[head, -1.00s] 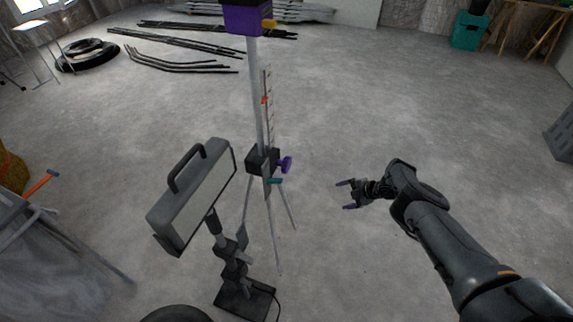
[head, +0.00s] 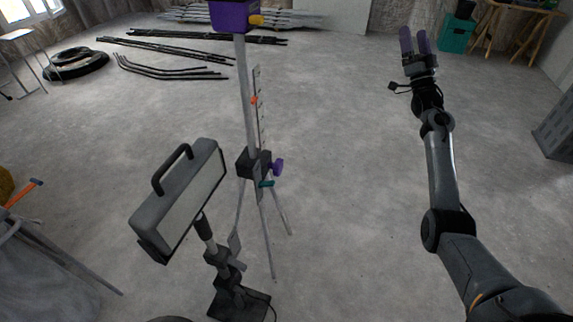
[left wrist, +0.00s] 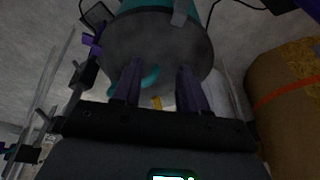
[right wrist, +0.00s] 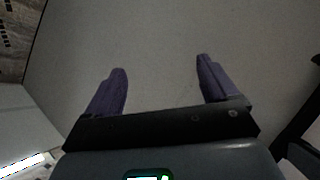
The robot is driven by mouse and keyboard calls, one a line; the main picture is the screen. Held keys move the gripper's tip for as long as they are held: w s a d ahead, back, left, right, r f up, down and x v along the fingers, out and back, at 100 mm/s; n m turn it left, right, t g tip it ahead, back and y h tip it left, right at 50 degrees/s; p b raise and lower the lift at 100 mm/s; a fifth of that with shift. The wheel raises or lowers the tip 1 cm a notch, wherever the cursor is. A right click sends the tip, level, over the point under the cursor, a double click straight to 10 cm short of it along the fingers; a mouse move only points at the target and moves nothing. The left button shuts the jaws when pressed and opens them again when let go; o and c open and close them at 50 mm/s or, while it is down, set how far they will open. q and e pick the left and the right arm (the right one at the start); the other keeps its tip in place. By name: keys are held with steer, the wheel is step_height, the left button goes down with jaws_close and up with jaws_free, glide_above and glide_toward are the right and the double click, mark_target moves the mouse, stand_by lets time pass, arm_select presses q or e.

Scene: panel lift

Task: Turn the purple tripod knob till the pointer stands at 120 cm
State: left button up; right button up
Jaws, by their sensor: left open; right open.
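The tripod (head: 243,95) stands upright left of the middle in the head view. Its purple knob (head: 277,167) sticks out to the right of the dark clamp block, above a teal lever (head: 267,184). An orange pointer (head: 254,100) lies at the upright scale strip (head: 260,125); its numbers are too small to read. My right gripper (head: 414,40) is open and empty, raised far to the right of the knob; its spread fingers show in the right wrist view (right wrist: 162,75). My left gripper (left wrist: 158,78) is open, outside the head view, before a dark round object (left wrist: 155,45).
A work lamp (head: 185,200) on a stand is close in front of the tripod on the left. A purple box (head: 234,16) tops the tripod. Dark rods (head: 175,65) lie behind. Floor between the tripod and my right arm is clear.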

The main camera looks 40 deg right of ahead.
mark_target(281, 167)
steer(key=w+a+f+n+g+y, duration=0.1)
steer(key=w+a+f+n+y, duration=0.4)
steer(key=a, duration=0.3)
steer(key=w+a+f+n+g+y+b, duration=0.1)
steer(key=w+a+f+n+y, duration=0.1)
steer(key=a+f+n+y, duration=0.35)
steer(key=w+a+f+n+g+y, duration=0.1)
steer(key=w+a+f+n+y, duration=0.4)
steer(key=a+y, duration=0.4)
steer(key=s+a+f+g+b, duration=0.1)
steer(key=s+a+f+g, duration=0.15)
steer(key=f, duration=0.55)
steer(key=s+a+f+g+y, duration=0.15)
steer(key=a+f, duration=0.25)
steer(key=f, duration=0.4)
steer(key=s+a+f+g+b, duration=0.15)
steer(key=a+f, duration=0.25)
steer(key=f, duration=0.4)
steer(key=shift+g, duration=0.45)
steer(key=b+x, duration=0.1)
steer(key=x, duration=0.2)
steer(key=b+x, duration=0.1)
steer(key=x, duration=0.2)
steer(key=b+x, duration=0.1)
steer(key=x, duration=0.1)
steer(key=shift+w+d+r+b, duration=0.1)
steer(key=shift+w+r+b, duration=0.1)
steer(key=shift+w+b, duration=0.3)
steer(key=shift+x, duration=0.85)
steer(key=shift+r, duration=0.15)
